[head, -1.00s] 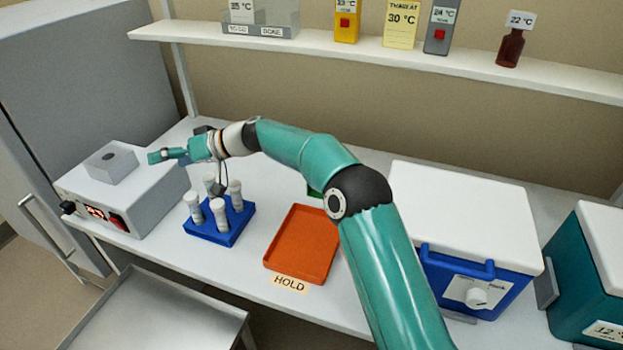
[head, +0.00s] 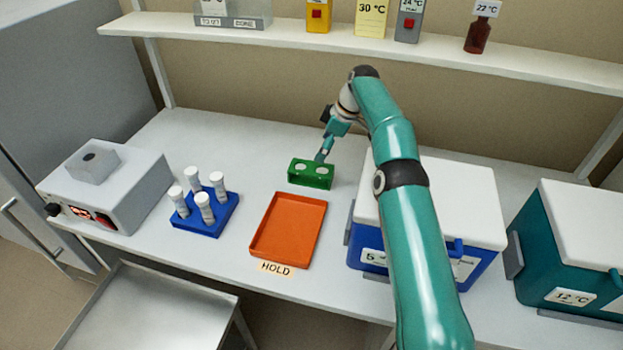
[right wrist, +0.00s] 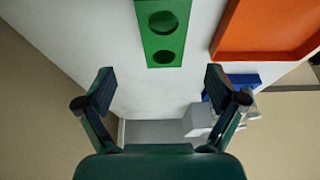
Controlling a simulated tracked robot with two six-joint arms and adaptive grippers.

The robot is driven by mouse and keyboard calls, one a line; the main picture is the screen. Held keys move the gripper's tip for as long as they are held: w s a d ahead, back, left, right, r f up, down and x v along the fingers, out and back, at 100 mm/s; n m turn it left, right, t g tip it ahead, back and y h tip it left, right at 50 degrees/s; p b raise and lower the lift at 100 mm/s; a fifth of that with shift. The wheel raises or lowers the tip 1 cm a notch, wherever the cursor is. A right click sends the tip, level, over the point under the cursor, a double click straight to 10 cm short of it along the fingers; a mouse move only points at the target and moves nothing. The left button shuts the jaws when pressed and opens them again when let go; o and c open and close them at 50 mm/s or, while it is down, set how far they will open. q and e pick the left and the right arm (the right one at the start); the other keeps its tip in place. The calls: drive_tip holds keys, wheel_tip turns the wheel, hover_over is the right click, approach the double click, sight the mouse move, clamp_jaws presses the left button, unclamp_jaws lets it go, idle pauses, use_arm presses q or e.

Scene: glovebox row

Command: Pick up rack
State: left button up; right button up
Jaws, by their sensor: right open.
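A small green rack (head: 311,183) with two round holes stands on the bench toward the back, behind the orange tray. It also shows in the right wrist view (right wrist: 151,32), top centre, ahead of the fingers. My right gripper (head: 322,155) is just behind and above the green rack in the head view. Its two fingers are spread with nothing between them in the right wrist view (right wrist: 158,78). A blue rack (head: 207,222) holding several white-capped tubes stands left of the orange tray. My left gripper is not in view.
The orange tray (head: 257,243) lies mid-bench with a HOLD label in front. A white-lidded blue cooler box (head: 480,232) is right of it, a teal one (head: 545,255) farther right. A grey heater unit (head: 120,200) stands left. A shelf (head: 300,38) runs above the back.

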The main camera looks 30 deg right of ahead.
sight(312, 168)
drive_tip(key=x, duration=0.4)
drive_tip(key=shift+f, duration=0.2)
drive_tip(key=shift+a+x, duration=0.1)
drive_tip(key=shift+x, duration=1.25)
drive_tip(key=shift+a+x, duration=0.15)
drive_tip(key=shift+x, duration=1.2)
drive_tip(key=shift+s, duration=0.15)
drive_tip(key=c, duration=1.4)
